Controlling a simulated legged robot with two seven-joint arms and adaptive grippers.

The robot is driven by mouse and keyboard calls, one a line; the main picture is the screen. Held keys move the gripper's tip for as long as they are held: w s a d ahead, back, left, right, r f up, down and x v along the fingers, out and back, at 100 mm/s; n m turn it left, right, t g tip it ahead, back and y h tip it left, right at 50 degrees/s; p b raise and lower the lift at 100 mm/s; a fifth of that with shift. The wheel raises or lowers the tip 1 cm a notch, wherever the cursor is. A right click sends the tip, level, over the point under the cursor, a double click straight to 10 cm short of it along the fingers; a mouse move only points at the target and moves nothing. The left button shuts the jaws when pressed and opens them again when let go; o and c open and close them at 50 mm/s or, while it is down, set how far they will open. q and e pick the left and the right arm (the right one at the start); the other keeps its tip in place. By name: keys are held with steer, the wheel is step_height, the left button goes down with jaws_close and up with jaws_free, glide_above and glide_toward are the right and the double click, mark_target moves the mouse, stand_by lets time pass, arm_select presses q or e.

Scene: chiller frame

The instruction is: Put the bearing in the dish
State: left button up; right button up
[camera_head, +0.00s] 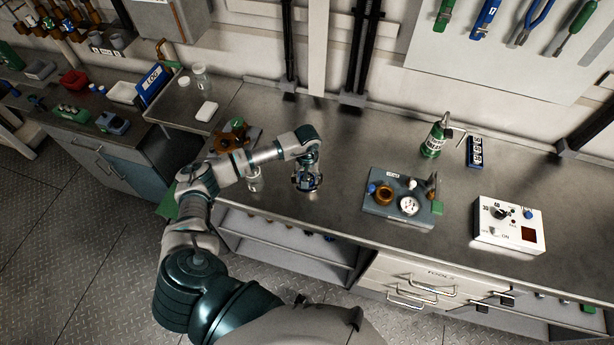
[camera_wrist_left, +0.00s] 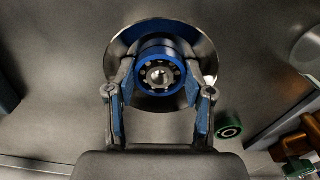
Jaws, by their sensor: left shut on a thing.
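The bearing (camera_wrist_left: 158,76) has a blue outer ring, dark balls and a metal centre. In the left wrist view it sits between the fingers of my left gripper (camera_wrist_left: 160,84), which is shut on it. The shiny round metal dish (camera_wrist_left: 203,52) shows behind the bearing, its rim visible around it. I cannot tell how much gap there is between bearing and dish. In the head view my left gripper (camera_head: 307,182) points down over the front part of the steel bench, hiding most of the bearing and dish. My right gripper is not in view.
A clear jar (camera_head: 254,182) and a brown valve wheel (camera_head: 228,140) stand left of the gripper. To the right are a grey fixture block (camera_head: 380,212), a white control box (camera_head: 508,228) and a green bottle (camera_head: 434,140). The bench behind the gripper is clear.

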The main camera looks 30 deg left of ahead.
arm_select(q)
steer(key=o, duration=0.8)
steer(key=shift+f, duration=0.15)
steer(key=o, duration=0.4)
steer(key=shift+o, duration=0.2)
steer(key=shift+a, duration=0.1)
steer(key=shift+a, duration=0.15)
steer(key=shift+r, duration=0.35)
step_height(320, 180, up, 12)
steer(key=b, duration=0.2)
steer(key=shift+f, duration=0.15)
steer(key=shift+s+f, duration=0.1)
